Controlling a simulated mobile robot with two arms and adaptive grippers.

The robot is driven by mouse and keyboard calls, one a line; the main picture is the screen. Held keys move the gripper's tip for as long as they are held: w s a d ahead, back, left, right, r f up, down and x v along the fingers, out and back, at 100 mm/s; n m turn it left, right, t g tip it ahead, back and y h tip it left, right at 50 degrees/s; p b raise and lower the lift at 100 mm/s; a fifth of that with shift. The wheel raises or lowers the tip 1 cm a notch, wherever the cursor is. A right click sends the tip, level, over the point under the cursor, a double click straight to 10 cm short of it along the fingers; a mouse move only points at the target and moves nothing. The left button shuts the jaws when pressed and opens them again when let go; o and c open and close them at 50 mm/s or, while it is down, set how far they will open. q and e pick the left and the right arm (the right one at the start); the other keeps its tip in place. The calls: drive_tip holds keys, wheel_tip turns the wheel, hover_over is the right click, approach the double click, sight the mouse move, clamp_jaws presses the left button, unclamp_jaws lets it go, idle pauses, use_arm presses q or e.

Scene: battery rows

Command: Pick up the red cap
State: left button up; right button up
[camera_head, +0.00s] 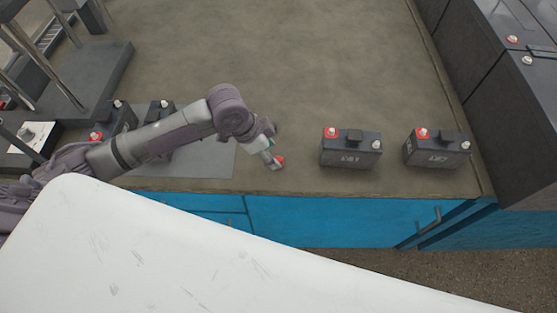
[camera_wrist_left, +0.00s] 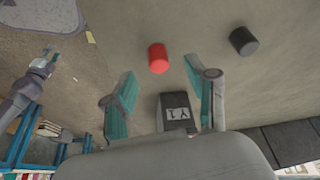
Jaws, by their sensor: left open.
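The red cap (camera_head: 281,160) stands on the brown tabletop near its front edge, at the tip of my left gripper (camera_head: 272,163), which partly covers it. In the left wrist view, the red cap (camera_wrist_left: 158,58) is a small upright-looking cylinder, above and between the two teal finger pads. My left gripper (camera_wrist_left: 160,100) is open with nothing between its fingers; whether it touches the cap I cannot tell. My right gripper (camera_wrist_left: 48,52) seems to show small at the left of the wrist view; its jaws are too small to read.
A black cap (camera_wrist_left: 243,40) stands beside the red one. Two dark batteries, one nearer (camera_head: 350,148) and one farther right (camera_head: 437,149), have red and white terminals. Larger battery blocks (camera_head: 515,110) line the right edge. A grey mat (camera_head: 205,160) lies left; the table's middle is clear.

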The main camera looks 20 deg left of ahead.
use_arm(q)
drive_tip(key=x, duration=0.4)
drive_tip(key=shift+d+f, duration=0.25)
drive_tip(key=shift+f, duration=0.05)
drive_tip(key=shift+c, duration=0.2)
drive_tip(key=c, duration=0.8)
